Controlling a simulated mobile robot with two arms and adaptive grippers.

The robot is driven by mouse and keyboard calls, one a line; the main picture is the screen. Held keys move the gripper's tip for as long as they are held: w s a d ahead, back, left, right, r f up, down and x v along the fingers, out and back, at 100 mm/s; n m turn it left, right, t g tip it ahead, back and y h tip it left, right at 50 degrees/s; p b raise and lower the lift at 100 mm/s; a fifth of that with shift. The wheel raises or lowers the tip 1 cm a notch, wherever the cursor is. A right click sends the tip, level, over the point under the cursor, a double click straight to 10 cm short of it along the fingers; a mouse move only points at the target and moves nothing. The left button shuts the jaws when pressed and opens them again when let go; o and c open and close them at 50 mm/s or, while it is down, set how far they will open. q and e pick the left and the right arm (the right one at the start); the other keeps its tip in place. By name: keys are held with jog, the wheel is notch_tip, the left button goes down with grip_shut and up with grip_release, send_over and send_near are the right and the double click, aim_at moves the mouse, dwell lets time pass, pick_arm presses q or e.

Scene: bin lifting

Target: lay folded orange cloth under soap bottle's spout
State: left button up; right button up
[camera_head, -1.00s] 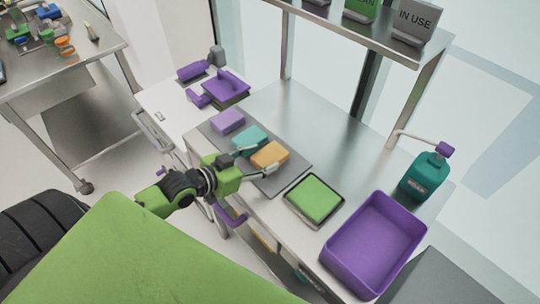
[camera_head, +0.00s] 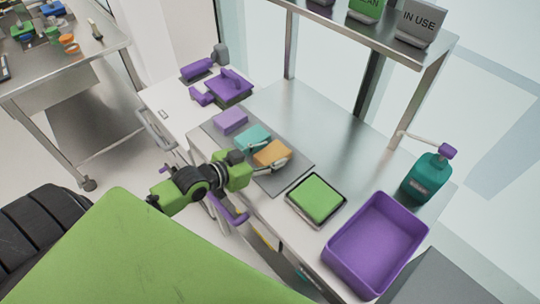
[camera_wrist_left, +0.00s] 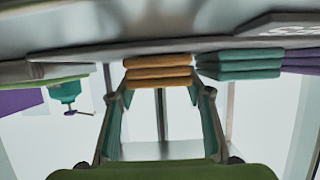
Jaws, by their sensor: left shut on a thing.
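The folded orange cloth (camera_head: 270,153) lies at the near right end of a grey mat (camera_head: 287,179) on the bench. My left gripper (camera_head: 266,160) is shut on this cloth, with a finger at each side. The layered cloth also shows between the fingertips in the left wrist view (camera_wrist_left: 158,76). The teal soap bottle (camera_head: 427,178) stands upright at the right end of the bench, with a purple pump head and a pale spout (camera_head: 415,137) pointing left. The bottle appears upside down in the left wrist view (camera_wrist_left: 68,91). My right gripper is not in view.
A teal cloth (camera_head: 251,138) and a lilac cloth (camera_head: 230,121) lie on the mat beside the orange one. A green pad in a tray (camera_head: 317,198) and a purple bin (camera_head: 376,243) stand between mat and bottle. Bare bench (camera_head: 335,140) lies behind them. A shelf is overhead.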

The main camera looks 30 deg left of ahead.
pick_arm(q)
notch_tip(320, 180, up, 3)
jog(key=shift+b, duration=0.5)
jog(key=s+r, duration=0.2)
jog(key=s+d+r, duration=0.1)
jog(key=s+r, duration=0.1)
jog(key=shift+d+r, duration=0.15)
jog(key=shift+r, duration=0.2)
jog(key=s+d+r+p, duration=0.2)
jog(key=s+r+p, duration=0.2)
jog(key=s, duration=0.5)
jog(key=shift+s+d+r, duration=0.2)
jog(key=shift+d+r, duration=0.2)
jog(key=shift+r, duration=0.15)
